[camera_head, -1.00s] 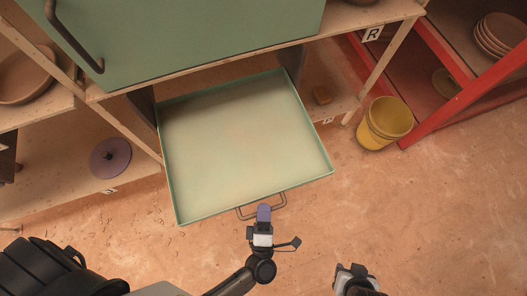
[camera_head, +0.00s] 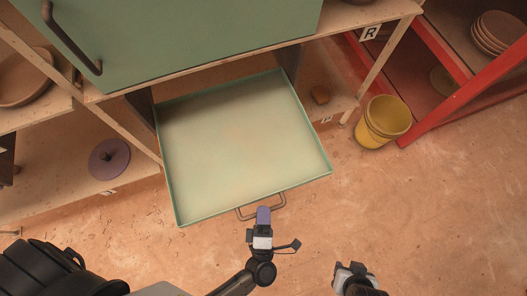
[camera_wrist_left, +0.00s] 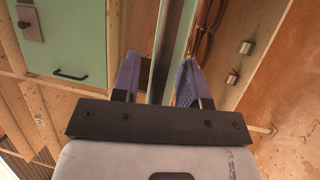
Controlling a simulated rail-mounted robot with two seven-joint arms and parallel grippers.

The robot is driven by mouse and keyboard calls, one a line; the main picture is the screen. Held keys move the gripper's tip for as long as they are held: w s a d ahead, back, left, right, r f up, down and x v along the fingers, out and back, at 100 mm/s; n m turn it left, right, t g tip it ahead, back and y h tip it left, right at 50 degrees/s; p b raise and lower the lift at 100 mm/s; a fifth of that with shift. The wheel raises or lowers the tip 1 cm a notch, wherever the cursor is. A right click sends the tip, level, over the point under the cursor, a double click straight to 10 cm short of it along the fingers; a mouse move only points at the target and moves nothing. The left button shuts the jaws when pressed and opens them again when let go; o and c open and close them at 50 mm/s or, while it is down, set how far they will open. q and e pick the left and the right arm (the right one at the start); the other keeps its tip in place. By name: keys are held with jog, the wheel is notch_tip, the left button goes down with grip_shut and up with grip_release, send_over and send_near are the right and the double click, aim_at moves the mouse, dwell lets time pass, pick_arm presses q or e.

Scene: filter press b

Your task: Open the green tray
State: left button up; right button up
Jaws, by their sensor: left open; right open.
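The green tray (camera_head: 240,145) is pulled out of the wooden shelf unit and is empty. Its wire handle (camera_head: 246,214) sits at the middle of its front edge. I cannot tell whether the fingers touch the handle. My right gripper (camera_head: 356,272) is at the bottom of the head view, right of the tray, over the floor and away from it.
A green cabinet door (camera_head: 200,35) with a dark handle is above the tray. Yellow buckets (camera_head: 383,122) stand on the floor to the right, beside a red shelf (camera_head: 460,105). A purple disc (camera_head: 109,160) lies on the lower shelf at left. The floor in front is clear.

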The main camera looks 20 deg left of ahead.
pick_arm(q)
jog(key=v, duration=0.7)
jog(key=shift+p, duration=0.4)
jog(key=shift+w, duration=0.1)
